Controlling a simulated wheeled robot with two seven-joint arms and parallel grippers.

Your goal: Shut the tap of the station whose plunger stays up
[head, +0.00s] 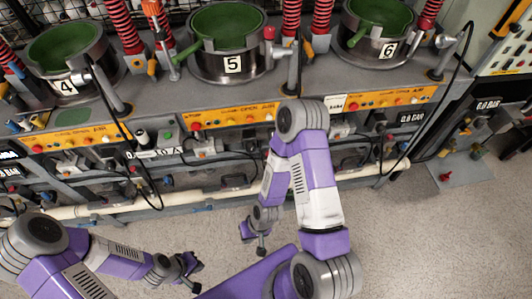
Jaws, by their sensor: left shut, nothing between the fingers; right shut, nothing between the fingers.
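Three numbered stations stand along the grey bench: station 4 (67,87), station 5 (232,64) and station 6 (389,49). Each is a metal pot with a green interior. Small yellow-orange levers (152,68) and (308,49) sit between the pots; I cannot tell whether these are the taps. I cannot tell which plunger is up. My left gripper (192,270) is low at the left, over the floor in front of the bench, shut and empty. My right gripper (254,240) hangs below the bench front, shut and empty, away from the pots.
Red coiled hoses (124,24) rise behind the pots. Orange control panels (238,115) run along the bench front. Black cables loop down in front. A pale pipe (220,194) runs low along the bench. The speckled floor (430,240) at the right is clear.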

